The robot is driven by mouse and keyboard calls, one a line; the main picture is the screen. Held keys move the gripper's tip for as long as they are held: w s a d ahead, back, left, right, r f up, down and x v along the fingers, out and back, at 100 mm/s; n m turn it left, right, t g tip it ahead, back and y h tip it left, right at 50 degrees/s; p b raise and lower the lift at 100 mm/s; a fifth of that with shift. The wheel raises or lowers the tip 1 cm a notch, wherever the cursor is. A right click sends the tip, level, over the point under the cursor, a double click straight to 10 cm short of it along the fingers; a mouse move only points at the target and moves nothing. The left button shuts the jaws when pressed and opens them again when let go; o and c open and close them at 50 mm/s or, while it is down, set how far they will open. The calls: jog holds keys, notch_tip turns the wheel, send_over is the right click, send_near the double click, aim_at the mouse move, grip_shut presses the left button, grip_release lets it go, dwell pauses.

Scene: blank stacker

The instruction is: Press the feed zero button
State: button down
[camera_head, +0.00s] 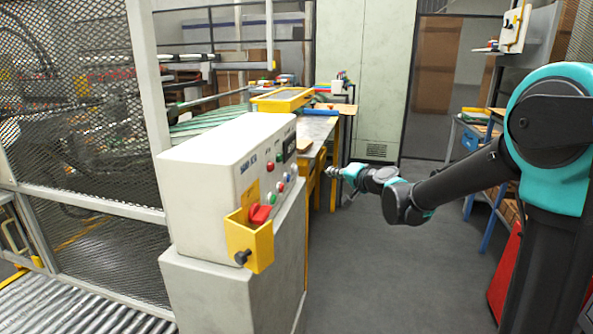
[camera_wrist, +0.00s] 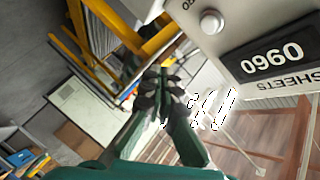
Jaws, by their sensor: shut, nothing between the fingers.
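The white control box (camera_head: 215,165) stands on a pale pedestal, with coloured and white buttons and a dark display (camera_head: 289,147) on its angled face. In the wrist view, the counter display (camera_wrist: 270,60) reads 0960, with a "SHEETS" label beside it. A round white button (camera_wrist: 212,21) sits near a partly cut-off label ending in "RO"; I cannot read its full name. My gripper (camera_head: 333,171) is to the right of the box face, apart from it. In the wrist view my gripper (camera_wrist: 163,80) is shut and empty, and does not touch the white button.
A yellow guard (camera_head: 250,245) with a red button (camera_head: 260,214) sticks out from the box front. A workbench (camera_head: 318,127) with a yellow tray stands behind. Mesh fencing (camera_head: 80,110) is at left. Grey floor (camera_head: 390,270) is clear below my arm.

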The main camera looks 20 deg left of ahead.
jog(key=a, duration=0.8)
jog(key=shift+s+a, duration=0.3)
jog(key=shift+a, duration=0.1)
dwell(1.5)
jog(key=shift+a, duration=0.4)
jog(key=shift+a, duration=0.5)
dwell(0.6)
dwell(0.4)
jog(key=shift+d, duration=0.95)
jog(key=shift+d, duration=0.1)
jog(key=shift+w+d, duration=0.15)
jog(key=shift+d, duration=2.25)
